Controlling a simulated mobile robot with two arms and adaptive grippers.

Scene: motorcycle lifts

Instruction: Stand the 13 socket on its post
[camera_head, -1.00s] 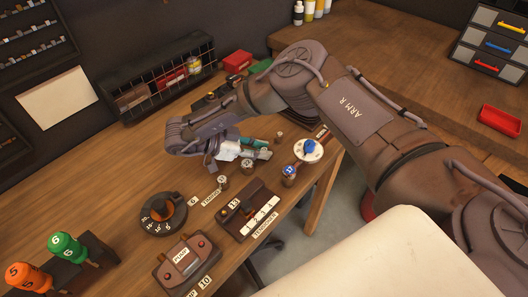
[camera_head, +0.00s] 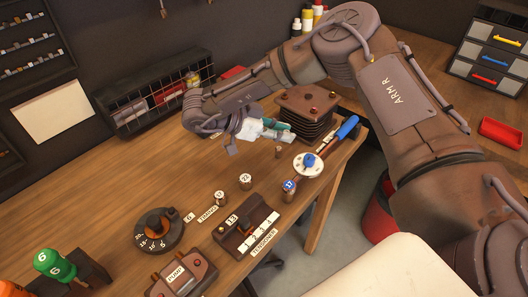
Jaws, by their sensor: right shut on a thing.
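My right gripper (camera_head: 280,130) is above the far part of the bench, in front of a dark stacked block. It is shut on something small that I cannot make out. Two small sockets with pale marked tops stand on the bench, one at the left (camera_head: 220,198) and one at the right (camera_head: 245,182); their numbers are too small to read surely. A socket with a blue marked top (camera_head: 289,188) stands right of them. A small plain peg (camera_head: 278,152) stands below the gripper. My left gripper is not in view.
A round dial (camera_head: 157,232) and a pump box (camera_head: 182,275) are at the near left. A white disc with a blue knob (camera_head: 308,165) and a blue-handled tool (camera_head: 346,127) lie at the right edge. The dark stacked block (camera_head: 307,104) stands behind the gripper.

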